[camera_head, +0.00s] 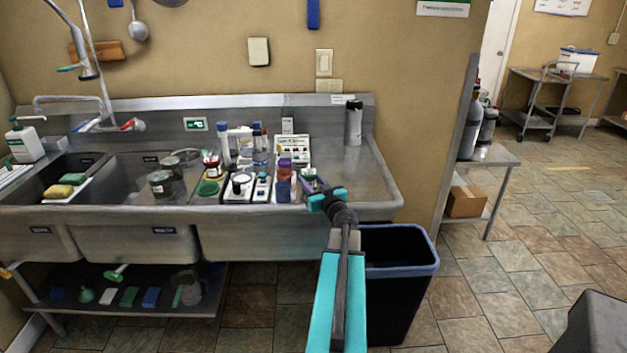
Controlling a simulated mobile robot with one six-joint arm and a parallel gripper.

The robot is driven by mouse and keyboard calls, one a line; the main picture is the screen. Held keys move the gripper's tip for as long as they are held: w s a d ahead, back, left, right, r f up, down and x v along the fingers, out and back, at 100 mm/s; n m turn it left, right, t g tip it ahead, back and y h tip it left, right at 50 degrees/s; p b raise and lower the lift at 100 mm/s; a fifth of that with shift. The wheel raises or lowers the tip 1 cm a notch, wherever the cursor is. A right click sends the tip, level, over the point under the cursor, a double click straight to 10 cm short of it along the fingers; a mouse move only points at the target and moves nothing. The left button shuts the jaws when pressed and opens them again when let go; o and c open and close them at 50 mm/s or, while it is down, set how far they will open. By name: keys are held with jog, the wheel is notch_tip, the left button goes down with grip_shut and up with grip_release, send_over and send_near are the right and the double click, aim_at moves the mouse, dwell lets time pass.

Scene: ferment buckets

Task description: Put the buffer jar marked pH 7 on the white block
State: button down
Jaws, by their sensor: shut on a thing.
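My gripper (309,185) is at the right end of a row of small items on the sink's drainboard. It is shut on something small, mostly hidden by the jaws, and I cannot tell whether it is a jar. Small orange and purple jars (284,180) stand just left of the jaws. Their marks are too small to read, so I cannot tell which is pH 7. A white block-like item (294,150) with small things on or before it stands behind them; I cannot tell whether it is the task's white block.
Bottles (261,155) and small instruments (238,187) crowd the drainboard left of my gripper. A tall grey cylinder (353,122) stands at the back right. The drainboard (365,180) is bare on the right. A black bin (405,300) stands below the sink's right end.

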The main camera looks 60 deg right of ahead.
jog(key=shift+s+f, duration=0.1)
jog(key=shift+f, duration=0.3)
jog(key=shift+a+f, duration=0.1)
jog(key=shift+f, duration=0.2)
jog(key=c, duration=1.1)
grip_release()
jog(key=shift+s+f, duration=0.1)
jog(key=shift+r, duration=0.6)
jog(key=v, duration=0.9)
jog(key=shift+r+b, duration=0.25)
jog(key=shift+b, duration=0.15)
jog(key=shift+s+r+p, duration=0.15)
jog(key=shift+r+p, duration=0.05)
jog(key=shift+p, duration=0.3)
jog(key=shift+s+a+p, duration=0.3)
jog(key=shift+s+p, duration=0.25)
jog(key=shift+p, duration=0.35)
jog(key=shift+s+f+p, duration=0.15)
jog(key=shift+s+p, duration=0.15)
jog(key=shift+p, duration=0.2)
